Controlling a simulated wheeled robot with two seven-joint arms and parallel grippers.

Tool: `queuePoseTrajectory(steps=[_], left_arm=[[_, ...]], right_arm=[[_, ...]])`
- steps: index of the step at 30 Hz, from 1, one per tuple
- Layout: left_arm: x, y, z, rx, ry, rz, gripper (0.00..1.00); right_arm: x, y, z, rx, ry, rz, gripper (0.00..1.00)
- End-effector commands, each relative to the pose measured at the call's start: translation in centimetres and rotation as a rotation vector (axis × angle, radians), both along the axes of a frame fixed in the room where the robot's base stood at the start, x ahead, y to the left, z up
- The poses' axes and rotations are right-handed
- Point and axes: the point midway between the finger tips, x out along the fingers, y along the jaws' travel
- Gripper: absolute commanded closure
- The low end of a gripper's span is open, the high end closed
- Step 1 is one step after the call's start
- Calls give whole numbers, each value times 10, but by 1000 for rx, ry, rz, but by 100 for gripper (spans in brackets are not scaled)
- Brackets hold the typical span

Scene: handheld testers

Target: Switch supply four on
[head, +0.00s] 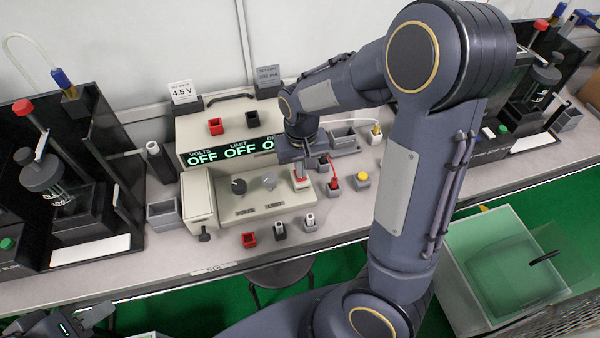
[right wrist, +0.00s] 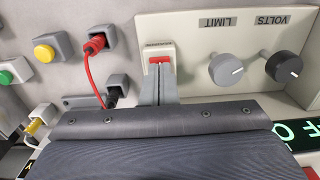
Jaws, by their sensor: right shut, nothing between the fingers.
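The beige supply (head: 225,128) stands on the bench, and its display (head: 232,150) reads OFF under VOLTS and LIMIT; its right end is hidden by my arm. A red rocker switch (right wrist: 160,60) sits in a pale housing at the end of its front panel, beside the LIMIT knob (right wrist: 226,69) and the dark VOLTS knob (right wrist: 284,67). My right gripper (right wrist: 158,80) is shut and empty, its tips right at the red rocker; I cannot tell whether they touch it. My left gripper (head: 92,318) is low at the left edge, partly cut off, its jaws unclear.
A red plug (right wrist: 95,43) with a lead and a yellow button (right wrist: 47,47) sit beside the switch. Dark tester stands (head: 55,200) are at left. A clear bin (head: 455,285) is below right.

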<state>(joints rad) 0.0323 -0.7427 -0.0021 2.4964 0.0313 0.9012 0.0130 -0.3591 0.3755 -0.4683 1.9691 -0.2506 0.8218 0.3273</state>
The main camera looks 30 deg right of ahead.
Motion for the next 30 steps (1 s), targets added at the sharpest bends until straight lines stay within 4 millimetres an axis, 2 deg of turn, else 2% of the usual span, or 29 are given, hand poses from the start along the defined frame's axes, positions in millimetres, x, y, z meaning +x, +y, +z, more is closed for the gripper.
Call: queuePoseTrajectory(steps=[22,30], left_arm=[[0,0,-9,0,0,0,64],[0,0,1,0,0,0,64]], right_arm=[[0,0,-12,0,0,0,100],[0,0,-1,0,0,0,100]])
